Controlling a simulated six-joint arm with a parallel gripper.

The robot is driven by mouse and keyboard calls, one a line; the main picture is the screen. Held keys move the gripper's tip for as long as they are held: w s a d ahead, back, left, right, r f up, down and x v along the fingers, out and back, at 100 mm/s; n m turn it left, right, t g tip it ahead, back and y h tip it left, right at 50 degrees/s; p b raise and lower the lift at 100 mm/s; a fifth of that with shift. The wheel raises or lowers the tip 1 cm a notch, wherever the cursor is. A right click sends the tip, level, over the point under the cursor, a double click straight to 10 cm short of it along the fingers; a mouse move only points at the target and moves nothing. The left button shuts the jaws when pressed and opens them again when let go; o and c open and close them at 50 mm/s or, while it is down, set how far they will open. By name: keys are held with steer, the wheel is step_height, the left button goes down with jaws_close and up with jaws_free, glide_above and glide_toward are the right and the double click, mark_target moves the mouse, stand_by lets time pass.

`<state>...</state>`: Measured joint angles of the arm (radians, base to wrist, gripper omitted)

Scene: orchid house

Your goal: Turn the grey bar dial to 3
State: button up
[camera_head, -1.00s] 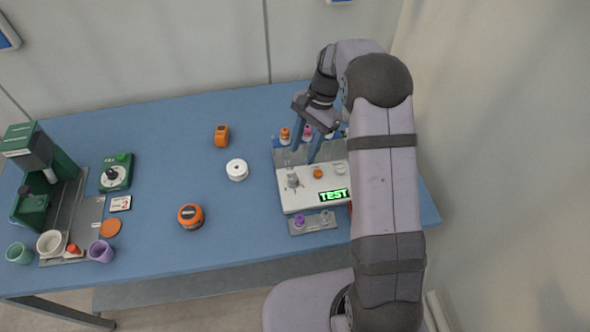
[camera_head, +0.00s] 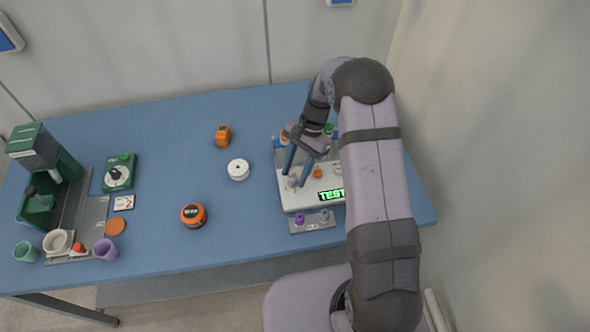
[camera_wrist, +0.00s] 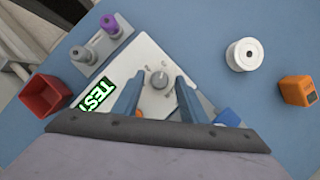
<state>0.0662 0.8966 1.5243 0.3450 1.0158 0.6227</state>
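The grey bar dial (camera_wrist: 159,79) is on top of a white device (camera_wrist: 150,50) with a lit green TEST display (camera_wrist: 97,95). In the head view the dial (camera_head: 292,183) is small and partly hidden by the fingers. My gripper (camera_wrist: 159,84) is open, its two blue fingers apart. In the wrist view one fingertip appears on each side of the dial, with a gap to it. In the head view my gripper (camera_head: 296,179) points down at the dial. I cannot tell whether the tips are level with the dial or above it. The dial's scale marks are unreadable.
In front of the device is a grey holder (camera_head: 313,225) with a purple and a grey piece. An orange button (camera_head: 317,173) is close by the fingers. A white spool (camera_head: 238,170) stands left of the device. A red open box (camera_wrist: 45,95) is beside it.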

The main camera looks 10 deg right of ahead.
steer(key=shift+a+f, duration=0.1)
steer(key=shift+f, duration=0.1)
jaws_close()
steer(key=shift+n, duration=0.6)
jaws_free()
steer(key=shift+r, duration=0.1)
steer(key=shift+w+d+r+b, duration=0.2)
steer(key=shift+w+r+b, duration=0.1)
steer(key=shift+r+b, duration=0.25)
steer(key=shift+b+v, duration=0.9)
steer(key=shift+v, duration=2.1)
